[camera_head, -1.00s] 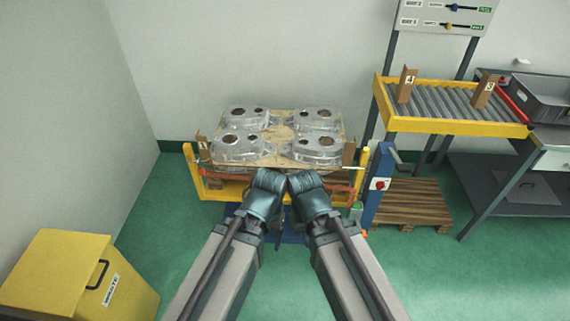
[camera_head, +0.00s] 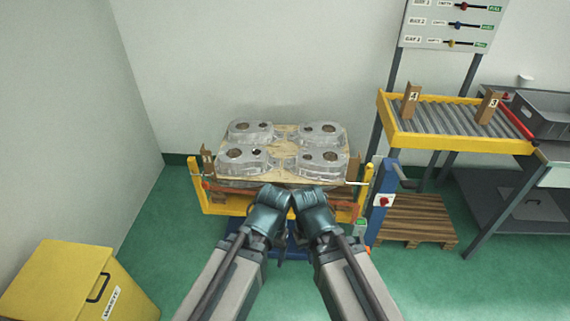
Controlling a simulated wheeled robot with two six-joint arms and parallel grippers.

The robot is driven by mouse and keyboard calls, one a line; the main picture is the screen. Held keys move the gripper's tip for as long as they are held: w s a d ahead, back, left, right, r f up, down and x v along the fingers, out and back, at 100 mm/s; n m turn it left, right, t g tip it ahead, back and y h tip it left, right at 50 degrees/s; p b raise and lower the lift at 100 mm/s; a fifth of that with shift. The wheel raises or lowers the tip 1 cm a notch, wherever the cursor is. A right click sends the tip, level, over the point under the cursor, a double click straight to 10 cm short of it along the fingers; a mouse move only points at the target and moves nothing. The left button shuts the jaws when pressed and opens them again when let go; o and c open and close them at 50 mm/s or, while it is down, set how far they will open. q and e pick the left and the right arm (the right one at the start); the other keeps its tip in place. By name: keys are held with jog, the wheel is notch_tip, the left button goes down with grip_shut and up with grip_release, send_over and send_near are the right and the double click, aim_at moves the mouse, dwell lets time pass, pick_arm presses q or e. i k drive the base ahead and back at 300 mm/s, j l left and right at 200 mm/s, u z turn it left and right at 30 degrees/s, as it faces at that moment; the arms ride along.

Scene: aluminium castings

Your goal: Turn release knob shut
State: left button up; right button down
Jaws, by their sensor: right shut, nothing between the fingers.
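A small red knob (camera_head: 384,201) sits on a white plate on the blue post (camera_head: 377,215) at the right end of the yellow lift frame. It looks like the release knob; its setting is too small to read. My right gripper (camera_head: 314,200) is shut and empty, in front of the frame and left of the knob, clear of it. My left gripper (camera_head: 269,205) is beside it, further left. The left fingers cannot be made out behind the wrist.
Several aluminium castings (camera_head: 242,160) lie on a board above the yellow frame (camera_head: 222,208). A crank handle sticks out from the blue post. A wooden pallet (camera_head: 418,220), a roller conveyor (camera_head: 450,118) and a yellow bin (camera_head: 55,285) stand around. Green floor is free at left.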

aim_at(384, 201)
jog(key=k+l+u, duration=0.1)
jog(key=l, duration=0.25)
jog(key=k+l, duration=0.1)
jog(key=l, duration=0.3)
jog(key=k+l+u, duration=0.15)
jog(key=l, duration=0.2)
jog(key=k+l, duration=0.1)
jog(key=l, duration=0.25)
jog(key=k+l+u, duration=0.15)
jog(key=l, duration=0.2)
jog(key=i+j+z, duration=0.1)
jog(key=i+j, duration=0.15)
jog(key=i+j+z, duration=0.15)
jog(key=j, duration=0.35)
jog(key=i+j+z, duration=0.1)
jog(key=i+j, duration=0.25)
jog(key=i+j+z, duration=0.15)
jog(key=j, duration=0.3)
jog(key=i, duration=0.05)
